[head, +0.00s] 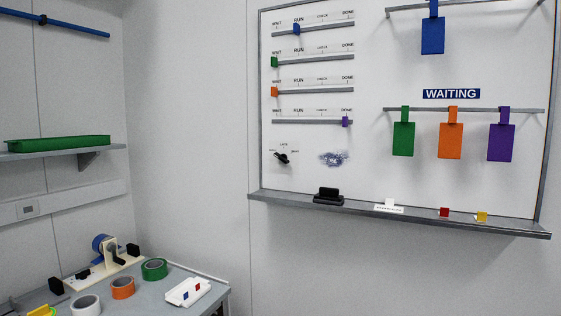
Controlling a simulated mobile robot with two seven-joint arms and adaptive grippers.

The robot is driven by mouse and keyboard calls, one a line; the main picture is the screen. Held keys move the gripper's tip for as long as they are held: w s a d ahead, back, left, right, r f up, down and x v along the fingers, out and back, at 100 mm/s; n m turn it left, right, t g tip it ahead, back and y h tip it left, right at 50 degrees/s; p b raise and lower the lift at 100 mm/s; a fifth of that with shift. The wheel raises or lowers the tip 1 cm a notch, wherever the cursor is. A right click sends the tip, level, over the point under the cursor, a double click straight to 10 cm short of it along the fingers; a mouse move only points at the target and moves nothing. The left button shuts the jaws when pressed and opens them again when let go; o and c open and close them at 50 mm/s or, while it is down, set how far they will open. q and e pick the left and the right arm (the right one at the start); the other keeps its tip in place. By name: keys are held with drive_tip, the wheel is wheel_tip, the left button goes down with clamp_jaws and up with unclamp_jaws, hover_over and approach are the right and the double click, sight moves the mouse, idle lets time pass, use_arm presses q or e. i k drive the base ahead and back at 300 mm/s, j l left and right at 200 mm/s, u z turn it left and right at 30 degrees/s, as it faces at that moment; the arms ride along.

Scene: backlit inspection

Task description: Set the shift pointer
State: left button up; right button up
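The shift pointer (282,158) is a small black pointer on the lower left of the whiteboard (370,175). Small labels sit above it and to its sides; they are too small to read surely. The pointer lies at a slant, and I cannot tell which end is its tip or which label it marks. Neither of my grippers shows in the head view, and nothing touches the pointer.
A blue scribble (334,158) is right of the pointer. Slider rails with coloured markers run above. The tray ledge (360,204) below holds a black eraser (328,196) and small blocks. A bench (210,299) with tape rolls stands lower left. Coloured tags hang at right.

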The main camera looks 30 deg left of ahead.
sight(283, 157)
drive_tip(key=i+l, duration=0.7)
drive_tip(key=i, duration=0.25)
